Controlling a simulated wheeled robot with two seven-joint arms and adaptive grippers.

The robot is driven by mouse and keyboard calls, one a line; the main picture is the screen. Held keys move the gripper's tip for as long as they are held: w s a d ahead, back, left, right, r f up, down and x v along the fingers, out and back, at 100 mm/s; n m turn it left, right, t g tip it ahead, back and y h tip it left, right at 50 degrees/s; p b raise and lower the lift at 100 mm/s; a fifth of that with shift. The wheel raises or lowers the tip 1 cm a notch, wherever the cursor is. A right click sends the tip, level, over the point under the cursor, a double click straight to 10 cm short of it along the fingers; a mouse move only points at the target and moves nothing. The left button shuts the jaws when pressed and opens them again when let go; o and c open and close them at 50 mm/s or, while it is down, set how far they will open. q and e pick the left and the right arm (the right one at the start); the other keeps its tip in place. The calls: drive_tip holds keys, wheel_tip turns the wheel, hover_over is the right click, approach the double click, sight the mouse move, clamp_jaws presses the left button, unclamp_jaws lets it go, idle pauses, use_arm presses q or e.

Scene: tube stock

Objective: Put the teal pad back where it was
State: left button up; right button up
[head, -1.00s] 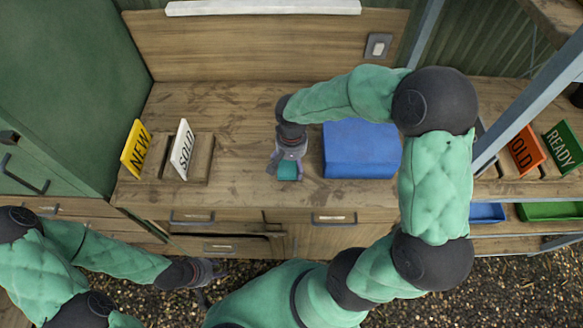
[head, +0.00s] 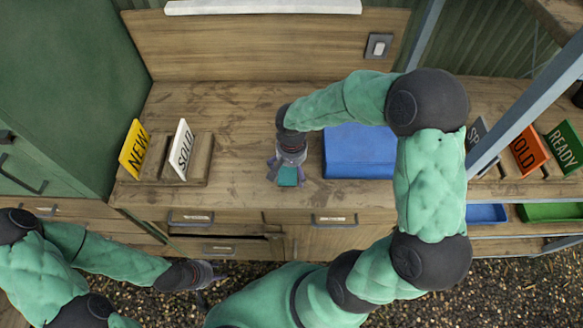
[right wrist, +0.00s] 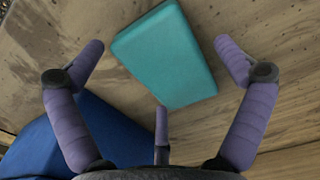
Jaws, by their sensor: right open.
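The teal pad (head: 288,176) lies on the wooden bench near its front edge. It shows whole as a flat teal block in the right wrist view (right wrist: 167,55). My right gripper (head: 287,178) is open just above the pad, its purple fingers (right wrist: 160,60) spread to either side of it and apart from it. My left gripper (head: 208,274) hangs low at the left, in front of the drawers; its fingers are too small and dark to read.
A blue box (head: 360,152) stands on the bench right of the pad and shows in the right wrist view (right wrist: 95,140). The bench between rack and pad is clear.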

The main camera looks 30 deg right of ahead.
sight(292, 169)
drive_tip(key=shift+r, duration=0.25)
wheel_tip(292, 169, up, 12)
drive_tip(key=p, duration=0.3)
drive_tip(key=shift+f, duration=0.1)
idle(0.4)
